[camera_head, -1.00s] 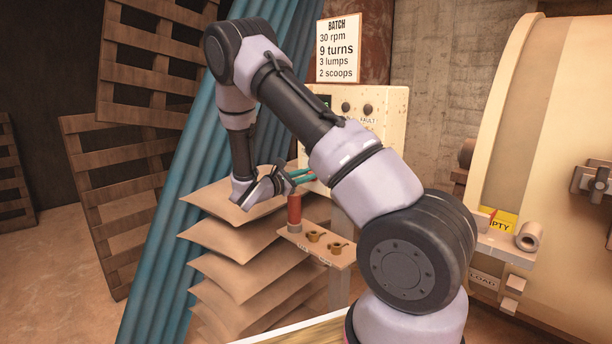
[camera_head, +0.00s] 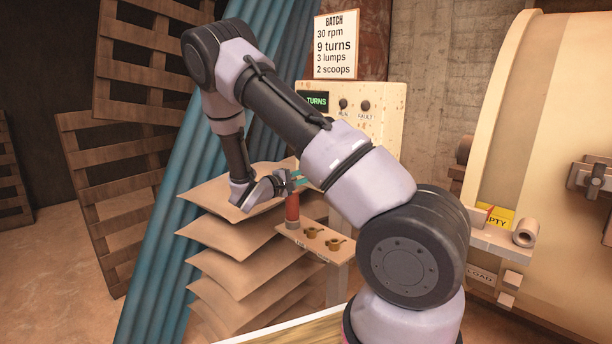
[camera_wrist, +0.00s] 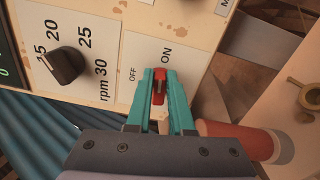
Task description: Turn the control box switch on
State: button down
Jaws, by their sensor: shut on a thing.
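The cream control box (camera_head: 385,125) stands behind my arm, with a green-lit display at its upper left. In the wrist view, its panel (camera_wrist: 120,50) carries a small red switch (camera_wrist: 158,84) beside the words OFF and ON. The teal fingers of my gripper (camera_wrist: 159,80) are closed on the sides of this switch. Which way the switch is set I cannot tell. In the head view, my gripper (camera_head: 298,181) is at the box's lower left, and the arm hides much of the panel and the switch.
A black rpm knob (camera_wrist: 64,65) is left of the switch. A red cylinder (camera_head: 292,208) stands close below my gripper on a small wooden shelf (camera_head: 318,240) with brass pieces. Stacked sacks (camera_head: 235,235) are left, and a large cream drum (camera_head: 555,110) is right.

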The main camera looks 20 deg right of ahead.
jog(key=shift+f+m, duration=0.2)
jog(key=shift+m, duration=0.6)
jog(key=c, duration=0.8)
grip_release()
jog(key=shift+a, duration=0.1)
jog(key=v, duration=1)
jog(key=shift+s+a, duration=0.2)
jog(key=shift+a, duration=0.1)
